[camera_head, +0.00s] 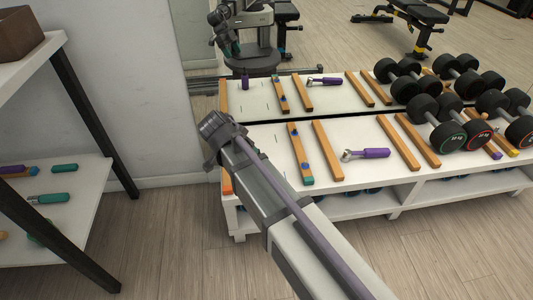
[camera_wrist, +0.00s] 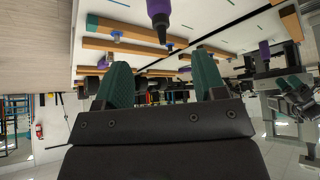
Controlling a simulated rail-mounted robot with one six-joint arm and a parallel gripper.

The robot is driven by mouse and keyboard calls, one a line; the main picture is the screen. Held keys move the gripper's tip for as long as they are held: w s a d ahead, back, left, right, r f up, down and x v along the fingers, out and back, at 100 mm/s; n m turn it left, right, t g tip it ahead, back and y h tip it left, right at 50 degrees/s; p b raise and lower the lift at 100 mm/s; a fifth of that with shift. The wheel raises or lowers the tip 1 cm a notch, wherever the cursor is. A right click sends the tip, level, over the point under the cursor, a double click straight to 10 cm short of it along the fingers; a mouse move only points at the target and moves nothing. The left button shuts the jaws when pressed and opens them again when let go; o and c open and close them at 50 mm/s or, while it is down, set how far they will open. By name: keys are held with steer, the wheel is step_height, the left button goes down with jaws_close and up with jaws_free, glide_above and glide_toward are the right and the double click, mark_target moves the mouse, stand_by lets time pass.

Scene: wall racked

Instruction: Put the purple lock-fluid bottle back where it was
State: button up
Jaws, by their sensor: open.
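The purple lock-fluid bottle (camera_wrist: 158,10) shows at the top edge of the wrist view, its dark nozzle end towards the picture's middle. Part of it is cut off by the frame. It is apart from my gripper (camera_wrist: 162,65), which is open with two teal fingers and nothing between them. In the head view my gripper (camera_head: 216,128) is over the left end of the white bench (camera_head: 265,141); its fingers are not clear there. The bottle itself is hidden there; a small purple shape (camera_head: 245,82) in the mirror looks like its reflection.
A purple-handled wrench (camera_head: 366,154) lies on the bench between wooden strips (camera_head: 327,150). Dumbbells (camera_head: 440,131) fill the right end. A mirror stands behind the bench. A white shelf (camera_head: 60,205) with dark posts and several tools stands at the left.

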steer(key=s+d+f+n+g+y, duration=0.1)
steer(key=s+d+n, duration=0.1)
steer(key=s+d, duration=0.3)
steer(key=s+d+f+n+g+y, duration=0.1)
steer(key=s+d+n+g, duration=0.1)
steer(key=d, duration=0.8)
steer(key=s+d+n+g+y, duration=0.2)
steer(key=s+d+n, duration=0.1)
steer(key=s+d, duration=0.4)
steer(key=shift+s+d+f, duration=0.35)
steer(key=shift+d+f, duration=0.05)
steer(key=shift+d, duration=0.25)
